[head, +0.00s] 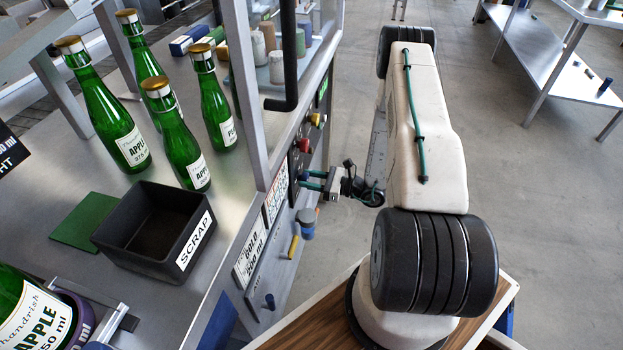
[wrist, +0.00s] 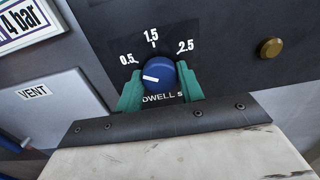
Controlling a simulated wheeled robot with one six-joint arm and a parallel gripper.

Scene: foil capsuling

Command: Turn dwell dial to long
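The blue dwell dial (wrist: 153,82) sits on the dark panel in the wrist view, under the marks 0.5, 1.5 and 2.5. Its white pointer line points left, toward the 0.5 side. My gripper (wrist: 160,88) has its two green fingers on either side of the dial, one left and one right. The fingertips are very close to the dial's edges; I cannot tell whether they press on it. In the head view my gripper (head: 314,181) reaches left to the machine's front panel, and the dial cannot be made out there.
A brass knob (wrist: 271,47) sits right of the dial, and a VENT plate (wrist: 42,100) lies to the left. In the head view, a red button (head: 304,145) and yellow knob (head: 317,119) are above my gripper. A blue-grey knob (head: 307,222) and yellow handle (head: 293,247) are below it.

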